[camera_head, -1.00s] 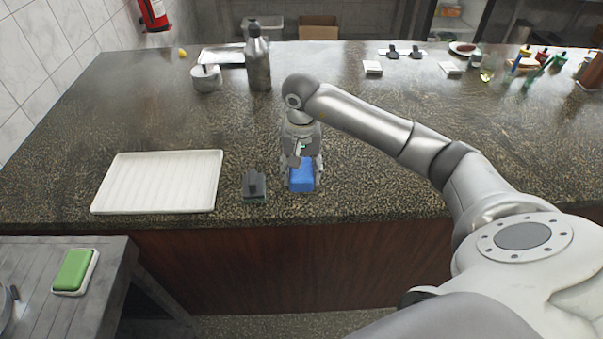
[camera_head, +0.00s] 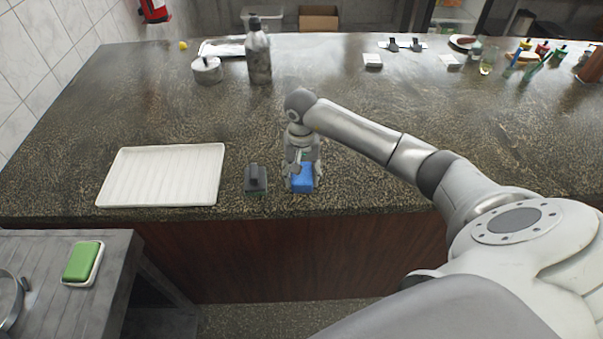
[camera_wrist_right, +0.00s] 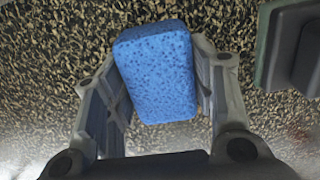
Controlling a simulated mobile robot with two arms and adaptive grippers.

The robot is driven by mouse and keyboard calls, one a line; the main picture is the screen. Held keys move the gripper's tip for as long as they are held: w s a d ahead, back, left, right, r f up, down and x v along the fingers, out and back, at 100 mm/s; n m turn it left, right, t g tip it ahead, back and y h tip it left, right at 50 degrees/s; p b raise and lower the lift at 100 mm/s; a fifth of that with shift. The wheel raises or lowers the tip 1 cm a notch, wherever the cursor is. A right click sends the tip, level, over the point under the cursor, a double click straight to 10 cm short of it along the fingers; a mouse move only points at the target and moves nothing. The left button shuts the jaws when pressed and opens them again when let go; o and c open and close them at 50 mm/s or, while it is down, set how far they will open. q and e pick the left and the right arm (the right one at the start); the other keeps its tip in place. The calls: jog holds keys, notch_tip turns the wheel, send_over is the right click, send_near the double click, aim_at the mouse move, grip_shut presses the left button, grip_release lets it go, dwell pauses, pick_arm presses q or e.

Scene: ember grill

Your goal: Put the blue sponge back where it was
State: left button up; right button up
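The blue sponge (camera_head: 302,178) is near the front edge of the dark stone counter (camera_head: 350,185), just right of a dark grey handled block (camera_head: 256,179). My right gripper (camera_head: 303,176) points down over the sponge, with a finger on each side. In the right wrist view the sponge (camera_wrist_right: 157,72) sits between the two fingers (camera_wrist_right: 160,95), and they appear to press on its sides. Whether its underside touches the counter cannot be told. My left gripper is not in view.
A white ribbed tray (camera_head: 160,176) lies left of the grey block. A green sponge on a white dish (camera_head: 83,262) is on the lower side table (camera_head: 60,310). A metal bottle (camera_head: 259,55) and a lidded pot (camera_head: 206,70) stand farther back. The counter's middle is clear.

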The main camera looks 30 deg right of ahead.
jog(key=o, duration=0.4)
jog(key=shift+o, duration=0.2)
jog(key=shift+r, duration=0.1)
jog(key=shift+r+p, duration=0.2)
jog(key=shift+p, duration=0.15)
notch_tip(320, 180, up, 12)
jog(key=b, duration=0.4)
jog(key=shift+b, duration=0.4)
jog(key=shift+f, duration=0.15)
